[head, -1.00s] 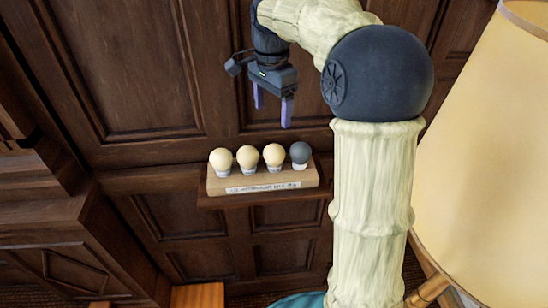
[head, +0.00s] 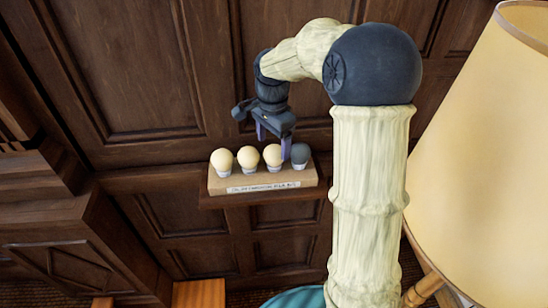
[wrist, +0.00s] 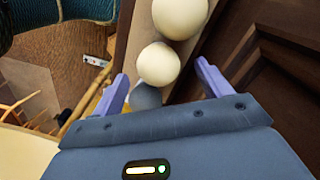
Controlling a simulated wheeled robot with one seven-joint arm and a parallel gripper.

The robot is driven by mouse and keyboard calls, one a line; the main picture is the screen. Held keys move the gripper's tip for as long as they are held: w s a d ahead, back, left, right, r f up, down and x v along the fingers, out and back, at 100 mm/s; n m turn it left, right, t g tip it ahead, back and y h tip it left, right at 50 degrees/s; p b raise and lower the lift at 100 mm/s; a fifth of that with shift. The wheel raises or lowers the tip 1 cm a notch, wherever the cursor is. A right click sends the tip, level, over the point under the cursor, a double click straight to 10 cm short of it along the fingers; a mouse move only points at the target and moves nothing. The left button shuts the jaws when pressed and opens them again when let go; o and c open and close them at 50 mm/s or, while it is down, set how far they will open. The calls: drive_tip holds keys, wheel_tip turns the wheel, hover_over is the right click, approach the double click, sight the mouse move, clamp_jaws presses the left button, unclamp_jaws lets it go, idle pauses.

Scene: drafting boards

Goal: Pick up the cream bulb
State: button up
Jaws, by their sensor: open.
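Three cream bulbs stand in a row on a wooden rack (head: 222,184): a left one (head: 222,160), a middle one (head: 248,157) and a right one (head: 272,155). A dark grey bulb (head: 300,154) stands at the row's right end. My gripper (head: 273,142) is open and empty, pointing down at the right cream bulb and the grey bulb. In the wrist view a cream bulb (wrist: 158,64) shows between and just past the fingertips (wrist: 164,80), with another cream bulb (wrist: 180,14) beyond. The grey bulb (wrist: 146,96) is partly hidden by my gripper.
The rack sits on a narrow ledge against a dark panelled wall (head: 150,70); its front label is not clearly legible. A large cream lampshade (head: 475,150) stands at the right. The space left of the rack is clear.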

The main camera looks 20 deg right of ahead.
sight(275, 147)
drive_tip(key=f, duration=0.1)
drive_tip(key=f+p, duration=0.2)
drive_tip(key=f, duration=0.1)
drive_tip(key=shift+d+f, duration=0.1)
drive_tip(key=shift+d, duration=0.2)
drive_tip(key=shift+f, duration=0.45)
drive_tip(key=shift+a, duration=0.1)
drive_tip(key=c, duration=0.9)
